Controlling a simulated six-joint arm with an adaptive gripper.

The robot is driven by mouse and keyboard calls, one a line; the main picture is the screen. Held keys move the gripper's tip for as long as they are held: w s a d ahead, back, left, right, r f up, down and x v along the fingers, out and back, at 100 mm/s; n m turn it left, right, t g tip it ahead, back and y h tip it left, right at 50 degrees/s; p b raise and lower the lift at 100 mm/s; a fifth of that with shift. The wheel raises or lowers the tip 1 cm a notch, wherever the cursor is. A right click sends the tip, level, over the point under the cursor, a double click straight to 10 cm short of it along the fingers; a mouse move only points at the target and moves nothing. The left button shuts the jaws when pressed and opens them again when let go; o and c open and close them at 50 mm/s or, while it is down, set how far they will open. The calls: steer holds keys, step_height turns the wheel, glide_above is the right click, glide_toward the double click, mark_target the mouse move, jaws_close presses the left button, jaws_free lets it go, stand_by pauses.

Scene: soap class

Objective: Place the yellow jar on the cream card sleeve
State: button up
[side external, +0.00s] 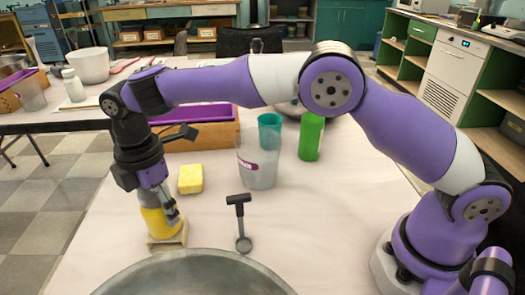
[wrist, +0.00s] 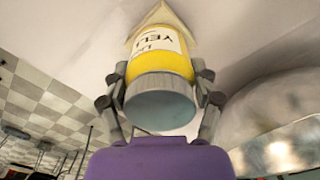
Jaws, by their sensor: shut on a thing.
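The yellow jar (side external: 156,222) is upright, with a grey lid and a white label that show in the wrist view (wrist: 165,62). My gripper (side external: 162,203) points down and is shut around the jar, with one finger on each side in the wrist view (wrist: 160,78). The cream card sleeve (side external: 168,245) lies flat on the table directly under the jar. Its pale corner shows beyond the jar in the wrist view (wrist: 160,14). The jar's base appears to meet the sleeve, but I cannot tell for certain whether it touches. The jar hides most of the sleeve.
A yellow sponge (side external: 190,179) lies behind the jar. A black-handled tool (side external: 240,222) lies to the right, with a large metal basin (side external: 190,275) in front. A clear container (side external: 258,168), a green bottle (side external: 311,137) and a wooden crate with purple lining (side external: 205,138) stand farther back.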

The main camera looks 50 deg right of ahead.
steer(key=shift+f, duration=0.1)
steer(key=o, duration=1.3)
